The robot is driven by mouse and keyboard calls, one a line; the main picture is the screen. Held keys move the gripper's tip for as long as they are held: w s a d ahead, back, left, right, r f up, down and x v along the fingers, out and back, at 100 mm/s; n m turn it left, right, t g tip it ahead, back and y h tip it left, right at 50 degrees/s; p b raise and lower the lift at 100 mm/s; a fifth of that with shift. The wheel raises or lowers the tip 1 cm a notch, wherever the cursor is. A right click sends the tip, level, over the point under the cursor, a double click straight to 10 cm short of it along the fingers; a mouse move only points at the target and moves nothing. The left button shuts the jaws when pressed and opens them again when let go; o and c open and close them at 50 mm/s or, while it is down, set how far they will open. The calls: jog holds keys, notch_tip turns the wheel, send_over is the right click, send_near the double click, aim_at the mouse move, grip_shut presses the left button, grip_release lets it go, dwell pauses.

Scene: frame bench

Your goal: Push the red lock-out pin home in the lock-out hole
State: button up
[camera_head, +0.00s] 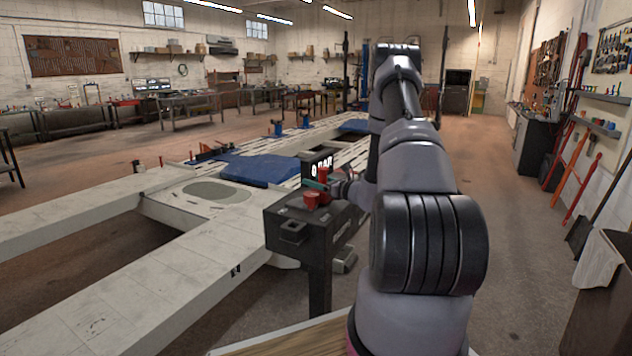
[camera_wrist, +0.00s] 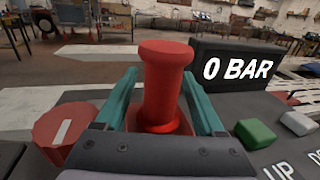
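The red lock-out pin (camera_wrist: 163,80) stands upright in the middle of the wrist view, with a wide round head and a wider red foot. My gripper (camera_wrist: 160,95) has its two teal fingers on either side of the pin, with a narrow gap beside the shaft at the left. I see no clear contact between finger and pin. The lock-out hole is hidden under the pin and behind my gripper body. In the head view my gripper (camera_head: 317,185) is small over the dark control box (camera_head: 290,232), and the pin is hard to make out there.
A red knob (camera_wrist: 66,131) with a white mark sits left of the pin. A display (camera_wrist: 240,66) reading "0 BAR" stands behind right. Green (camera_wrist: 255,133) and white (camera_wrist: 296,123) buttons lie at the right. The pale lift frame (camera_head: 110,310) runs left of the box.

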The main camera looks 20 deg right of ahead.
jog(key=v, duration=1)
jog(key=shift+s+d, duration=0.15)
jog(key=shift+s, duration=0.2)
jog(key=shift+s+d, duration=0.1)
